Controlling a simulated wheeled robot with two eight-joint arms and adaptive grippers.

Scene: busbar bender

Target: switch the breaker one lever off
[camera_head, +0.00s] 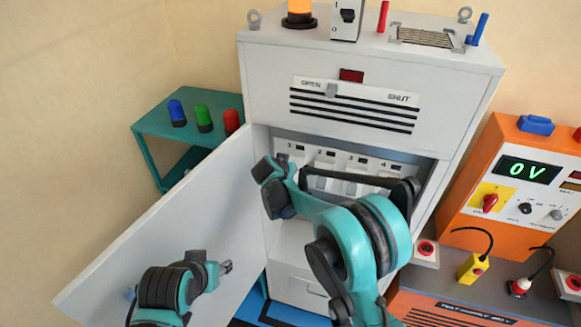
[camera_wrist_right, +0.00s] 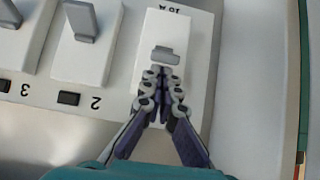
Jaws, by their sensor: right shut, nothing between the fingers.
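Breaker one (camera_wrist_right: 190,40) is the white breaker in the middle of the right wrist view, which shows the row upside down. Its small grey lever (camera_wrist_right: 166,55) is just beyond my right gripper (camera_wrist_right: 164,78). The gripper is shut and empty, its tips at or very near the lever; contact is unclear. In the head view breaker one (camera_head: 297,153) is at the left end of the breaker row, partly hidden by my right arm; its lever is hidden there. My left gripper (camera_head: 225,267) is at lower left, away from the breakers, too small to tell open from shut.
Breaker two (camera_wrist_right: 85,45) is beside breaker one, its larger grey lever (camera_wrist_right: 82,20) in view. The open cabinet door (camera_head: 165,225) spans the left. A teal stand (camera_head: 155,124) with coloured lamps is behind it. An orange tester (camera_head: 510,235) reading 0 V stands right.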

